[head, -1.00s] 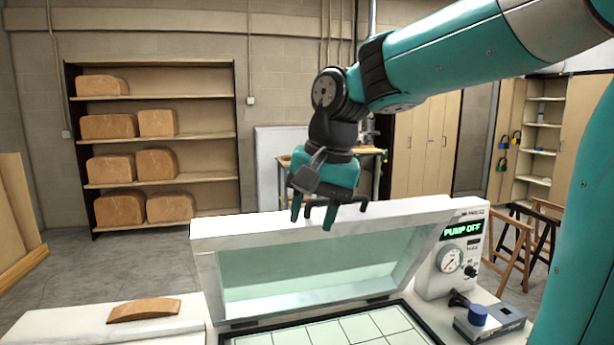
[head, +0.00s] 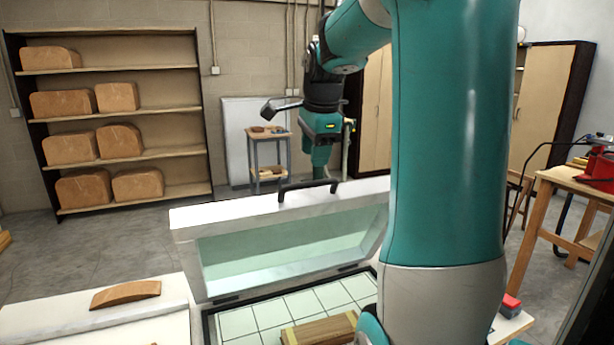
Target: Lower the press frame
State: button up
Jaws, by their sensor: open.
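The press frame (head: 290,208) is a white frame with a translucent pale green sheet (head: 290,250), raised and tilted up at the back of the gridded press bed (head: 255,318). A black bar handle (head: 308,187) stands on its top edge. My gripper (head: 318,168) points down just above or behind the handle, with its fingertips close to it. It is open. I cannot tell whether it touches the handle. A block of stacked wood strips (head: 318,332) lies on the bed, partly hidden by my arm.
A curved wooden piece (head: 125,294) lies on the white table (head: 90,320) at left. Shelves with wooden forms (head: 120,110) stand at the back left. A small cart (head: 268,155) stands behind the press. A workbench with a red tool (head: 595,172) is at right. My arm hides the press's right side.

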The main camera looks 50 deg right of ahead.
aim_at(312, 182)
jog(key=p+x, duration=0.1)
jog(key=x, duration=0.5)
jog(key=shift+w+f, duration=0.15)
jog(key=shift+f, duration=0.25)
